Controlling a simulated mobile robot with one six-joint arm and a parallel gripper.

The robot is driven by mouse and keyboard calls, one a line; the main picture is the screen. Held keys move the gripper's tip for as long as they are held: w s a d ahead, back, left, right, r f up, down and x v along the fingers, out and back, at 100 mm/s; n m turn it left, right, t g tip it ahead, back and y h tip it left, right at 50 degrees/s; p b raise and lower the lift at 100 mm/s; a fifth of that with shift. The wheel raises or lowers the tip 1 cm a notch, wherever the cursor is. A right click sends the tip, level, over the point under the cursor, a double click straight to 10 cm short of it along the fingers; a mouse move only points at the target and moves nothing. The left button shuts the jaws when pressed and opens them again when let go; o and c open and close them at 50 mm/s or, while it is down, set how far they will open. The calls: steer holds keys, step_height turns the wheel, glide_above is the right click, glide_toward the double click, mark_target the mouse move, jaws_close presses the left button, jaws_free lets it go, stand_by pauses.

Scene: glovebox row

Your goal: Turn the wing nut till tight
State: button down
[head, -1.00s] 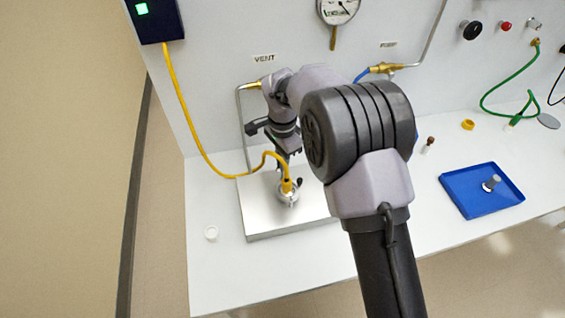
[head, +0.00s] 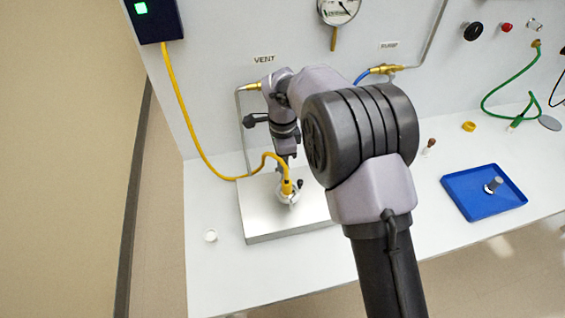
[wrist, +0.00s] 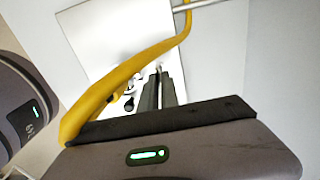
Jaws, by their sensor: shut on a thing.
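A yellow hose (head: 262,160) ends in a fitting with a silvery clamp (head: 287,197) on a metal plate. My gripper (head: 288,174) points down at this clamp, from behind the hose in the head view. In the wrist view, my gripper's dark fingers (wrist: 162,78) are close together, shut on the wing nut at the clamp. The wing nut itself is too small and covered to make out. A small dark knob (head: 300,183) shows at the clamp's right side.
The hose also crosses close over my gripper in the wrist view (wrist: 130,70). The metal plate (head: 270,229) lies on the white bench. A blue tray (head: 463,198) holding a small part stands at right. The bench's front left is clear.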

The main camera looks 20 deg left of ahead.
steer(key=c, duration=1.6)
jaws_free()
step_height(320, 180, up, 18)
steer(key=p, duration=0.5)
steer(key=shift+f, duration=0.2)
